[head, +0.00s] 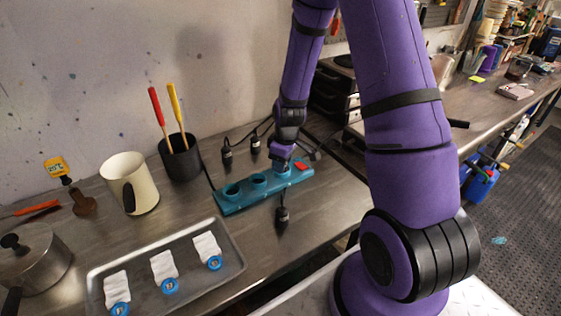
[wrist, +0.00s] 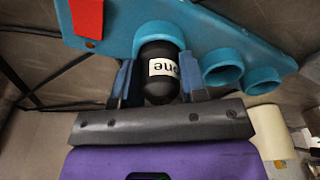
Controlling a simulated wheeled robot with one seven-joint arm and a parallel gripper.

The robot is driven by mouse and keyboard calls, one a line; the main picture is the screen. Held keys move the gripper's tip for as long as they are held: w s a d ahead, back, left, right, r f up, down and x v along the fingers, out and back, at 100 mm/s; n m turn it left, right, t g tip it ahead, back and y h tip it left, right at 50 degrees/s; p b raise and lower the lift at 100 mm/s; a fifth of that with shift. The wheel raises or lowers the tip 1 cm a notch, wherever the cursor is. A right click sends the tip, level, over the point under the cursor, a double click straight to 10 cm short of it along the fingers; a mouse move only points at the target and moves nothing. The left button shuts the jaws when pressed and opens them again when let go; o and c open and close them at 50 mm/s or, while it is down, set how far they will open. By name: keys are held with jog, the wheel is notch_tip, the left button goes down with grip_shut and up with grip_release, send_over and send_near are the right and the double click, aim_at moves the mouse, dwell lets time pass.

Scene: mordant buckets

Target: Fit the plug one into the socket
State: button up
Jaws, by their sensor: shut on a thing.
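The black plug one (wrist: 162,70), with a white label reading "one", is between the two fingers of my gripper (wrist: 157,80) in the wrist view. Its far end meets a round socket (wrist: 158,32) of the teal socket strip (wrist: 110,35); how deep it sits I cannot tell. In the head view the strip (head: 236,207) lies on the bench, with two open round sockets to the left of my gripper (head: 281,163). My gripper is over the strip's right part and hides the held plug there.
Other black plugs with cables lie behind the strip (head: 227,154) and in front of it (head: 282,214). A red patch (head: 301,166) marks the strip's right end. A metal tray (head: 232,262), a black cup with tools (head: 181,160) and a cream mug (head: 130,184) stand left.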

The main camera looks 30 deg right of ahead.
jog(key=shift+s+f, duration=0.1)
jog(key=shift+f, duration=0.2)
